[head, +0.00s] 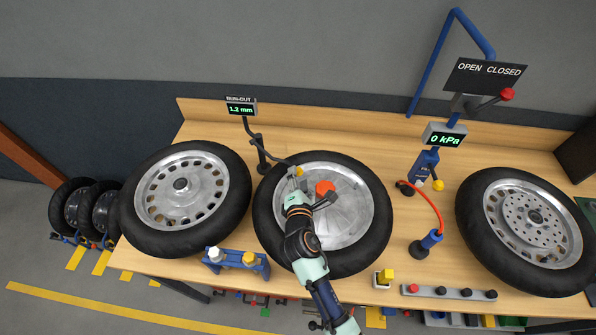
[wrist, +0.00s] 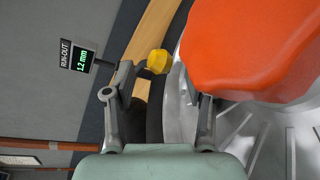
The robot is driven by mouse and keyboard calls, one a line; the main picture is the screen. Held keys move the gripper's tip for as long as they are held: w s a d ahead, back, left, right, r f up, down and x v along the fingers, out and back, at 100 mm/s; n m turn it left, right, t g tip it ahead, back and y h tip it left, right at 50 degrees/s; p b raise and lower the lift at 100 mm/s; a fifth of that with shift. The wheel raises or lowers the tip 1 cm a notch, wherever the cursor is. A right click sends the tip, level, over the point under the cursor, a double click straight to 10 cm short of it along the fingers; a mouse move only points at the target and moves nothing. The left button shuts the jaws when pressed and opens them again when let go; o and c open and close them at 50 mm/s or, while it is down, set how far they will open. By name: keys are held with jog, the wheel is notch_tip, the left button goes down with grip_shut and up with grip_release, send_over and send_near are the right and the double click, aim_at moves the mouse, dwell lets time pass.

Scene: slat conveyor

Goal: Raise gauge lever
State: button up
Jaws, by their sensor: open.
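The run-out gauge stand (head: 262,155) rises behind the middle wheel (head: 350,225). Its thin dark arm reaches right to a yellow knob (head: 299,171) over the wheel's rear left rim. My gripper (head: 293,183) is over that wheel, just in front of the knob. In the wrist view, my gripper (wrist: 158,85) is open, with one finger on each side of the picture's middle. The yellow knob (wrist: 157,61) appears between the fingertips, nearer the left one; I cannot tell whether they touch. The gauge display (wrist: 78,57) reads 1.2 mm, also in the head view (head: 241,108).
An orange hub piece (head: 325,188) sits close to the right of my gripper and fills the wrist view's upper right (wrist: 255,45). Other wheels lie left (head: 180,185) and right (head: 530,225). A valve stand with a 0 kPa display (head: 445,137) stands back right.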

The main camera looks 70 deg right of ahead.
aim_at(298, 172)
jog(key=x, duration=0.3)
jog(key=shift+w+d, duration=0.15)
jog(key=shift+d, duration=0.05)
grip_shut()
